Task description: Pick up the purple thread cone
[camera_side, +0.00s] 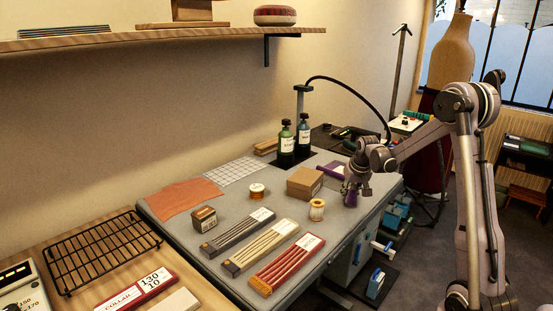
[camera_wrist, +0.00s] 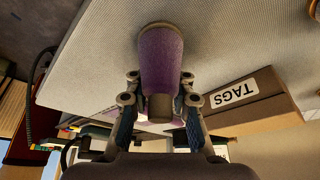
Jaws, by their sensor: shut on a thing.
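The purple thread cone (camera_wrist: 160,62) is between the two fingers of my gripper (camera_wrist: 158,112) in the wrist view. My gripper is shut on it, with a finger on each side near its brown tip. In the side view the cone (camera_side: 350,196) shows below my gripper (camera_side: 356,186), at the right part of the grey table. Whether its base touches the table top is hard to tell.
A cardboard box labelled TAGS (camera_wrist: 240,100) is close to my gripper; it also shows in the side view (camera_side: 304,182). A cream spool (camera_side: 317,210) stands left of the cone. Pencil trays (camera_side: 287,265) lie in front. Two dark bottles (camera_side: 287,140) stand behind.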

